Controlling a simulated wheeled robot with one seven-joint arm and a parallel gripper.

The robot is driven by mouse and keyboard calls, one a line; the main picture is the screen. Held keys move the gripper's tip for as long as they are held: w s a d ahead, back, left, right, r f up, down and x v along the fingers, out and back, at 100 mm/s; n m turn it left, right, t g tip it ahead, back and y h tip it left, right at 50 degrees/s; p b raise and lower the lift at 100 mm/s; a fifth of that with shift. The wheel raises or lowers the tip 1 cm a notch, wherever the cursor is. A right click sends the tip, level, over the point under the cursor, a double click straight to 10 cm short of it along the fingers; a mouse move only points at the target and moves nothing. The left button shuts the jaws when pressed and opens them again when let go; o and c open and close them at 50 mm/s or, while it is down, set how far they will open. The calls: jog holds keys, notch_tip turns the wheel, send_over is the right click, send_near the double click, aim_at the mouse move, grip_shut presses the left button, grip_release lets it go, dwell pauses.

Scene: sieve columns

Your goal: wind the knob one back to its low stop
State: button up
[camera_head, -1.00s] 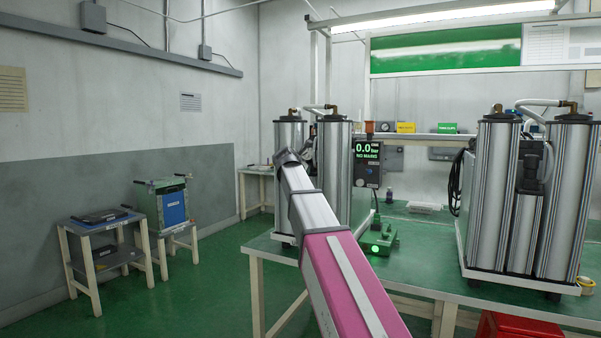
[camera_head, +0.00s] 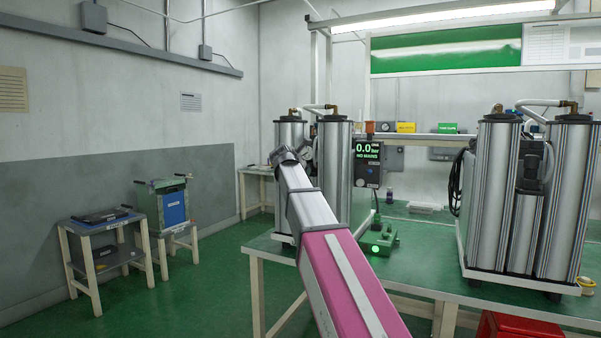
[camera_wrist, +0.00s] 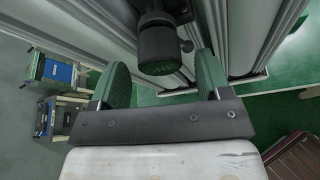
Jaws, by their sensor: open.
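A dark round knob (camera_wrist: 160,48) hangs below a fitting between silver columns in the wrist view. My gripper (camera_wrist: 162,72) is open, with one green finger on each side of the knob's lower end. Gaps show between the fingers and the knob, and nothing is held. In the head view my arm reaches to the left pair of columns (camera_head: 337,175), and the knob and fingers cannot be made out there. A display (camera_head: 367,151) beside these columns reads 0.0.
A green device (camera_head: 379,240) with a lit green light sits on the bench (camera_head: 420,268). Another column set (camera_head: 492,200) stands at the right. Two small stands (camera_head: 100,245) are on the floor at the left, with open floor between them and the bench.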

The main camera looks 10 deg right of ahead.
jog(key=v, duration=0.8)
jog(key=shift+s, duration=0.15)
jog(key=s+d+f+m+g+y, duration=0.15)
jog(key=f+m, duration=0.25)
jog(key=f, duration=0.7)
jog(key=s+d+f+m+g, duration=0.1)
jog(key=s+f+m+g, duration=0.2)
jog(key=f, duration=0.9)
jog(key=s+d+f+m+g+y, duration=0.15)
jog(key=f+m, duration=0.35)
jog(key=f, duration=0.6)
jog(key=s+f+m+g+y, duration=0.1)
jog(key=s+f+m+g, duration=0.2)
jog(key=s+f+m, duration=0.4)
jog(key=s+d+f+m+g+y, duration=0.1)
jog(key=s+f+m, duration=0.6)
jog(key=s+f, duration=0.7)
notch_tip(320, 180, down, 6)
jog(key=shift+s+r+g+y, duration=0.1)
jog(key=shift+s+g+y, duration=0.25)
jog(key=shift+g+y, duration=0.55)
jog(key=shift+d, duration=0.15)
